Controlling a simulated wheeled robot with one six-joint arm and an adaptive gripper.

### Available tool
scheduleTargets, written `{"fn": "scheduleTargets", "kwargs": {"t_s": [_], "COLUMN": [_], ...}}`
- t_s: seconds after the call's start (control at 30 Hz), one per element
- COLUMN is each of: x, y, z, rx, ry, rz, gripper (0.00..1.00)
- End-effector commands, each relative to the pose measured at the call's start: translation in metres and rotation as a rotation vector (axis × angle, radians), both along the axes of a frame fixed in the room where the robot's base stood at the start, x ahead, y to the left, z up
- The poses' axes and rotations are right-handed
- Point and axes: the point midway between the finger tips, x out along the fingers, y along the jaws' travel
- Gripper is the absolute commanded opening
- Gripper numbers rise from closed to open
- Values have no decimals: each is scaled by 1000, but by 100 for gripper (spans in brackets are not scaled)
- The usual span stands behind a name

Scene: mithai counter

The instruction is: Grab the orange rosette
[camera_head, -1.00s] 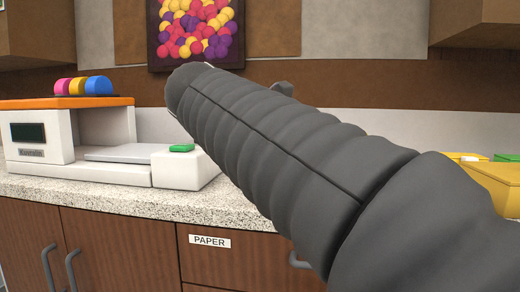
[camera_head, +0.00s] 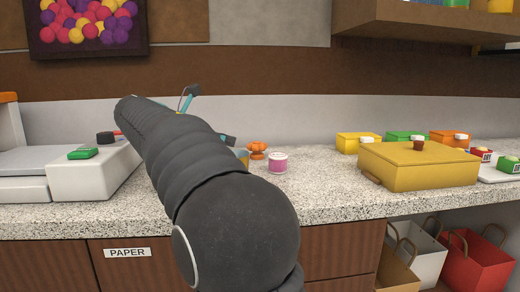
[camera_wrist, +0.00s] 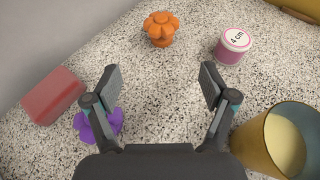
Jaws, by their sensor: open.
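The orange rosette (camera_head: 257,150) stands on the speckled counter, just right of my arm in the head view. In the wrist view the orange rosette (camera_wrist: 161,28) is at the top middle, ahead of and between the two fingers. My gripper (camera_wrist: 158,88) is open and empty, with bare counter between its fingertips. In the head view my arm hides most of the gripper; only bits of it (camera_head: 188,97) show behind the arm.
A pink tub (camera_wrist: 233,45) labelled "4 cm" stands right of the rosette. A purple rosette (camera_wrist: 98,125) and a red block (camera_wrist: 53,96) are at left. A brown cup (camera_wrist: 270,140) stands by the right finger. A yellow box (camera_head: 418,168) is farther right on the counter.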

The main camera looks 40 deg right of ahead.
Motion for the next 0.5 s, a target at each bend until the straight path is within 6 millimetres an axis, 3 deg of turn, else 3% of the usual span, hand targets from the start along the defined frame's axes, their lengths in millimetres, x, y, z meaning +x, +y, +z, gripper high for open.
{"fn": "scheduleTargets", "kwargs": {"t_s": [0.5], "x": [9], "y": [-72], "z": [-31], "rx": [0], "ry": [5], "rz": [-8], "gripper": [84]}}
